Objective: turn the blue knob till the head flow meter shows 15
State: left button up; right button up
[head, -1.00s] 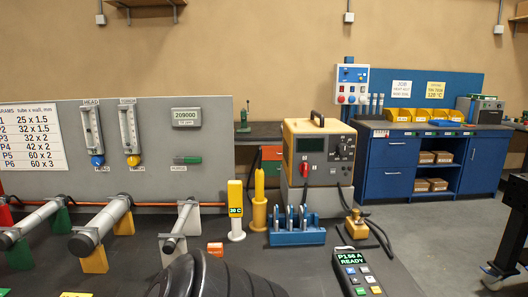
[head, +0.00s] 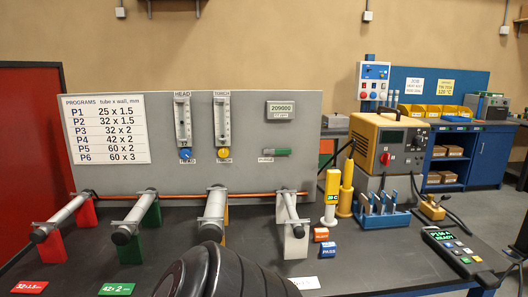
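The blue knob (head: 187,154) sits on the grey panel, right below the head flow meter (head: 183,119), an upright clear tube with a scale under the label HEAD. The reading on the scale is too small to make out. A similar torch flow meter (head: 222,119) with a yellow knob (head: 223,153) stands just to its right. Neither of my grippers shows in the head view, and nothing touches the blue knob. A dark ribbed part of my own arm covers the bottom middle of the view.
The grey panel (head: 262,170) stands behind a dark bench (head: 170,262). Tubes on coloured stands (head: 131,230) lie across the bench in front of the panel. A yellow and grey power unit (head: 387,150), a blue rack (head: 378,216) and a handheld pendant (head: 456,250) are to the right.

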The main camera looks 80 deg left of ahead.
aim_at(186, 153)
jog(key=u, duration=1.85)
